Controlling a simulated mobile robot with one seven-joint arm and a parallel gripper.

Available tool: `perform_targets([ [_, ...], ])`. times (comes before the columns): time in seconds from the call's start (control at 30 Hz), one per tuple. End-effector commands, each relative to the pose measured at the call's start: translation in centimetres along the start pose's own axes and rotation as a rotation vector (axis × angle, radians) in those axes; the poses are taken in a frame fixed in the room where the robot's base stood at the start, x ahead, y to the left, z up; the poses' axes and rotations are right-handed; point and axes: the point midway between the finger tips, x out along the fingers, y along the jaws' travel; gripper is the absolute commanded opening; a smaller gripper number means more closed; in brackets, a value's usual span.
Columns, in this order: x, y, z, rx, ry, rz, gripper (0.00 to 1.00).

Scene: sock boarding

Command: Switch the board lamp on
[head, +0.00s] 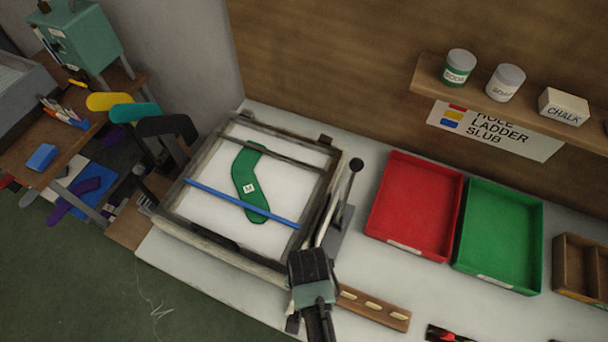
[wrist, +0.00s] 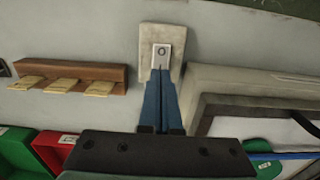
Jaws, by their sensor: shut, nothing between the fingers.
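A pale block with a small light plate, the switch (wrist: 162,50), stands at the top middle of the wrist view. The plate bears a dark round mark. My gripper (wrist: 161,72) has its two blue fingers shut together and empty. Their tips are at the plate's near edge; I cannot tell whether they touch it. In the head view my gripper (head: 312,275) is seen from above beside the board's front right corner and hides the switch. The framed board (head: 205,215) has a white panel with a green sock (head: 248,182) on it. I cannot tell whether its lamp is lit.
A blue bar (head: 240,203) crosses the board. A lever (head: 355,167) with a black knob stands at its right. A wooden rack (head: 402,322) with pale pieces lies beside my gripper. Red (head: 412,205) and green (head: 500,235) trays stand to the right.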

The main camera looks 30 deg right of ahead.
Motion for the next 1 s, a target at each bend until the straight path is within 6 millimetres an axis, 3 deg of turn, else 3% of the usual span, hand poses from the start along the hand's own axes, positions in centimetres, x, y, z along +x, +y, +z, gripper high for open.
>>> perform_targets([
  [1.0, 0.92, -0.01, -0.01, 0.0, 0.0, 0.0, 0.0],
])
